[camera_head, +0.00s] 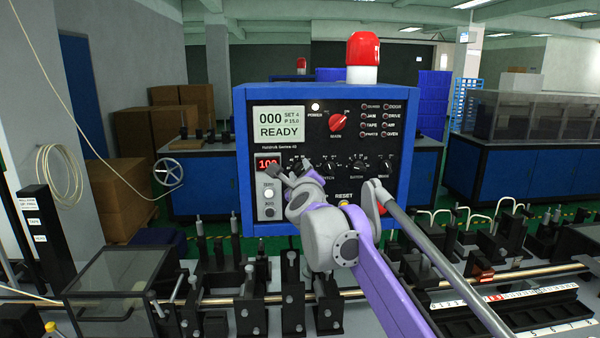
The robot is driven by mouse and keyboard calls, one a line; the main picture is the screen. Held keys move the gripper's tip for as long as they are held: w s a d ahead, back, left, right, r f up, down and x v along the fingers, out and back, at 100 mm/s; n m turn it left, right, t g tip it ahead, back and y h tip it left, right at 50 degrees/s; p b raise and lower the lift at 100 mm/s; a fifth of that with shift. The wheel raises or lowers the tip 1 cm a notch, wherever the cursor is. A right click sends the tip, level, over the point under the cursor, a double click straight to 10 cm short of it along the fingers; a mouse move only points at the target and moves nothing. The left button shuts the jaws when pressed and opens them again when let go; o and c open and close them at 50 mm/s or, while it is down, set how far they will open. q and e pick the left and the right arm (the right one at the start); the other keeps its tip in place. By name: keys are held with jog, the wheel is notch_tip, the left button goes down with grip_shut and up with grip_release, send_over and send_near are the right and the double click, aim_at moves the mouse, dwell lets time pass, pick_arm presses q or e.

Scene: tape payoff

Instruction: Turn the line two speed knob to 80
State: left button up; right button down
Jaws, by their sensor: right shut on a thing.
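The blue control box (243,165) stands in the middle with a black front panel. Its red speed readout (267,163) seems to show 100, and a pale screen (279,123) reads 000 and READY. My right gripper (285,171) is at the panel just right of the readout, shut on the speed knob. The jaws and wrist hide the knob, so its pointer cannot be read. My left gripper is not in view.
A red MAIN switch (338,122), more small knobs (357,166) and a white button (268,193) are close to the gripper. A red lamp (363,50) tops the box. Below run a metal rail (222,301), black clamps and a clear bin (118,285).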

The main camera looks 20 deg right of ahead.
jog(key=shift+n, duration=0.4)
jog(key=shift+n+p, duration=0.35)
jog(key=shift+n, duration=0.65)
jog(key=shift+f+n, duration=0.1)
jog(key=shift+n, duration=1.5)
jog(key=shift+c, duration=2.1)
grip_release()
jog(key=shift+a, duration=0.1)
jog(key=b+v, duration=0.1)
jog(key=v, duration=0.9)
jog(key=shift+s, duration=0.4)
